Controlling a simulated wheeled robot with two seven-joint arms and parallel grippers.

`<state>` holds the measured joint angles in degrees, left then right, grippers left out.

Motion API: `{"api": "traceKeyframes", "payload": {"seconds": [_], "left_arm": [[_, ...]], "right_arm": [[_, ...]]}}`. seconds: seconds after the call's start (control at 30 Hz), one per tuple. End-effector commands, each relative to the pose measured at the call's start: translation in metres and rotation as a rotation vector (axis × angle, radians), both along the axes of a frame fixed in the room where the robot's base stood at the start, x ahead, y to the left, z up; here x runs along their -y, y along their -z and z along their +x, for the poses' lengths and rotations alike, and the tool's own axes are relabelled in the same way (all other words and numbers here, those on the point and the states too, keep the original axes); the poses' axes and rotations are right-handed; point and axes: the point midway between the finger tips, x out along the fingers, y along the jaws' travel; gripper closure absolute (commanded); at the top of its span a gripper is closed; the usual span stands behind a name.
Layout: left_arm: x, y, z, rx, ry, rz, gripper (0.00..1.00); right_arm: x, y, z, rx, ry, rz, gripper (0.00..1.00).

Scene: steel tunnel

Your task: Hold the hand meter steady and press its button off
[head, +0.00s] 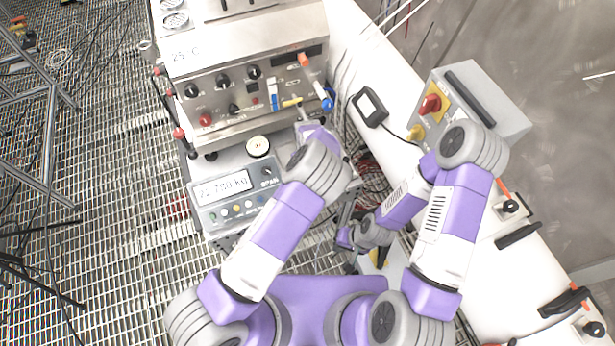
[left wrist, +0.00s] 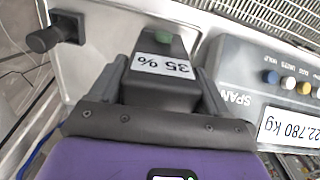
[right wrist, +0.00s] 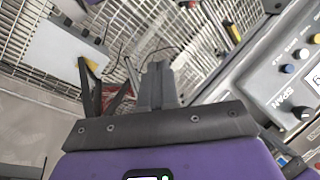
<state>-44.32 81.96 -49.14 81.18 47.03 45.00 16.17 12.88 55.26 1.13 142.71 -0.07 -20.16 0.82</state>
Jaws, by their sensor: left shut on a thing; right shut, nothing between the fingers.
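The hand meter (left wrist: 155,92) is a small dark box with a white display reading 35 %, upside down in the left wrist view. Its green button (left wrist: 163,38) is at the far end. My left gripper (left wrist: 163,75) is shut on the meter, one finger along each side. In the head view my left wrist hides the meter and those fingers. My right gripper (right wrist: 158,82) is shut and empty, over the floor grating in the right wrist view. It is apart from the meter, which does not show there.
A grey scale (head: 237,195) reading 22.780 kg stands beside my left arm. Behind it is a steel control panel (head: 243,88) with knobs. A white pipe with a switch box (head: 480,95) runs along the right. A pale box (right wrist: 65,50) lies left of my right gripper.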

Motion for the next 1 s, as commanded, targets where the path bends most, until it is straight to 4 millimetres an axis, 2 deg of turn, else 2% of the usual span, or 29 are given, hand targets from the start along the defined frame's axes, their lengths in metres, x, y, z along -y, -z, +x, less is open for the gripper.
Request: {"api": "traceKeyframes", "payload": {"seconds": [0.27,0.37,0.47,0.53,0.73,0.8,1.0], "left_arm": [[0.000,0.001,0.000,-0.001,0.000,0.000,0.60],[0.000,0.001,0.000,-0.001,0.000,0.000,0.60],[0.000,0.001,-0.001,-0.001,0.000,0.000,0.60],[0.000,0.001,-0.001,-0.001,0.000,0.000,0.60],[0.000,0.001,0.000,-0.001,0.000,0.000,0.60],[0.000,0.001,-0.001,-0.001,0.000,0.000,0.60],[0.000,0.001,0.000,-0.001,0.000,0.000,0.60]], "right_arm": [[0.000,0.000,0.001,0.002,0.000,0.000,1.00],[-0.005,0.000,0.010,0.037,-0.002,0.004,1.00],[-0.017,0.000,0.032,0.126,-0.005,0.015,1.00],[-0.031,-0.003,0.056,0.221,-0.004,0.033,1.00],[-0.083,-0.026,0.125,0.532,0.030,0.133,1.00],[-0.068,-0.004,0.116,0.540,0.075,0.082,1.00],[-0.045,0.024,0.111,0.619,0.139,-0.010,1.00]]}}
